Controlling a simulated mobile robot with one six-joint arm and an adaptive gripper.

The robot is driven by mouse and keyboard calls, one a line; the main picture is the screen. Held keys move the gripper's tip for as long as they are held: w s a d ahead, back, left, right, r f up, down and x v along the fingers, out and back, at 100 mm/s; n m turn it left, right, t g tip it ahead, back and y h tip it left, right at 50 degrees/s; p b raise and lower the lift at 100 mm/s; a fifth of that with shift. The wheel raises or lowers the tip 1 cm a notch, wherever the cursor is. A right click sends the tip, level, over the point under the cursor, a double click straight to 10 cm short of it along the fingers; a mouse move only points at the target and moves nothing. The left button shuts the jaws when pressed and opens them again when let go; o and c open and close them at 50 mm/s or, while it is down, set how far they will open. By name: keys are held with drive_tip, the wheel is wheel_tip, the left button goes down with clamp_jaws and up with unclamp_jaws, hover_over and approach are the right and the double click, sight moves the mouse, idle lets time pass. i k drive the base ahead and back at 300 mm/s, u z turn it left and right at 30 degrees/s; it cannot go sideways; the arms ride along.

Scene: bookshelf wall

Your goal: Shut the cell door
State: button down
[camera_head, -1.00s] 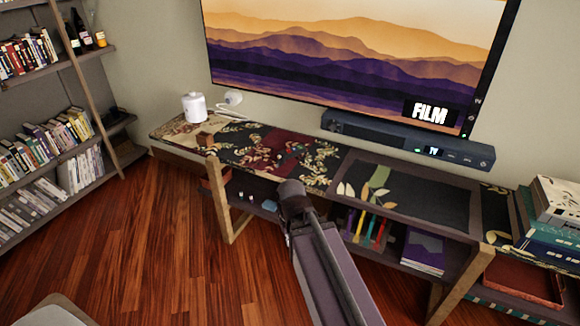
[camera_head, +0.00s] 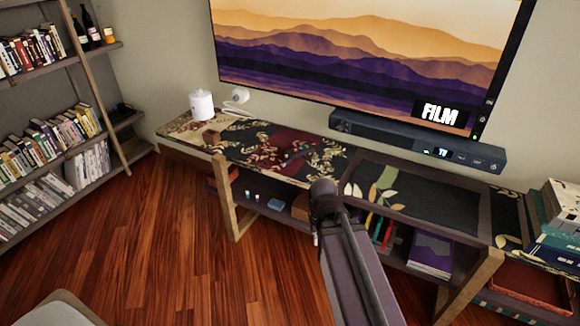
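The low console (camera_head: 235,200) stands against the wall under the screen, with open cells below its patterned top. A dark framed panel with a leaf pattern (camera_head: 430,205) lies at the top above the right middle cell. I cannot tell for sure whether this is the cell door. The cell beneath it is open to view and holds upright coloured books (camera_head: 378,226) and a purple book (camera_head: 430,252). My arm reaches up from the bottom and covers part of the console's front. My gripper's fingers do not show; they are hidden beyond the arm's dark end.
A soundbar (camera_head: 415,143) stands at the console's back edge below the screen (camera_head: 360,60). A white canister (camera_head: 201,104) stands on the left end. Stacked books (camera_head: 560,215) are at the right. A bookshelf (camera_head: 60,130) fills the left side. The wooden floor (camera_head: 180,255) is clear.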

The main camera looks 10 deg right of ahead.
sight(285, 162)
drive_tip(key=u, duration=0.05)
drive_tip(key=i, duration=1)
drive_tip(key=z, duration=0.05)
